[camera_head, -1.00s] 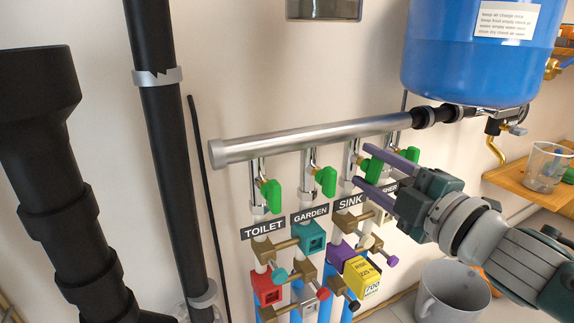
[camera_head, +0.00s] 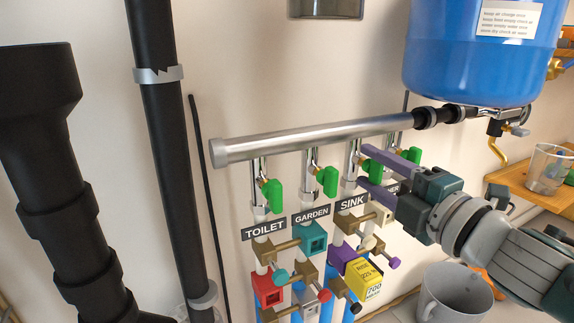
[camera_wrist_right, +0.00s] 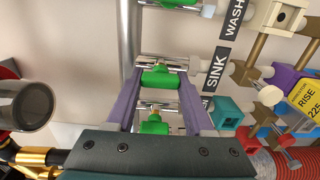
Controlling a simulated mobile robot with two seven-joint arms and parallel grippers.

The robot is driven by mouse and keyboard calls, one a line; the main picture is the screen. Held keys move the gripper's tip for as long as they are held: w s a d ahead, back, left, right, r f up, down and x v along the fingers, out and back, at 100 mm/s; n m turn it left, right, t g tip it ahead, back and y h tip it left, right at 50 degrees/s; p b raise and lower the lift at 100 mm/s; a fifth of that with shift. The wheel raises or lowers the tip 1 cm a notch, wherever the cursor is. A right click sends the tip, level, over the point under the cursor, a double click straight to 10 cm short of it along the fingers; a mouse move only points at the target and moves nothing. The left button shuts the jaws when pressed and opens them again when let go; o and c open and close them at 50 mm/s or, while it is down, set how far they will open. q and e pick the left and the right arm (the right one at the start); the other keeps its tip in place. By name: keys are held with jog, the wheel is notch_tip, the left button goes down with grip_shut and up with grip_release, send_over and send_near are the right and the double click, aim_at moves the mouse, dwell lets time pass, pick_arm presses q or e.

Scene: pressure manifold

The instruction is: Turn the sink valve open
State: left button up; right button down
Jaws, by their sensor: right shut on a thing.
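The sink valve is on the pipe above the SINK label (camera_head: 351,201). Its green handle (camera_wrist_right: 161,78) lies crosswise between my right fingers in the right wrist view. My right gripper (camera_head: 363,166) has purple fingers, one above the other in the head view, and is shut on this handle. The fingers hide most of the handle in the head view. The right gripper also shows in the wrist view (camera_wrist_right: 157,97). My left gripper is not in view.
Green handles of the toilet valve (camera_head: 272,194) and garden valve (camera_head: 327,181) hang to the left. Another green handle (camera_head: 413,155) is close on the right. A silver manifold (camera_head: 300,138) runs above. A blue tank (camera_head: 475,60) and a grey mug (camera_head: 455,295) are at right.

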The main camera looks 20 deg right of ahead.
jog(key=shift+c, duration=1.4)
grip_release()
jog(key=shift+s, duration=0.1)
jog(key=shift+s, duration=0.25)
jog(key=s+p, duration=0.2)
jog(key=s, duration=0.7)
jog(key=shift+s+d, duration=0.15)
jog(key=shift+d, duration=0.25)
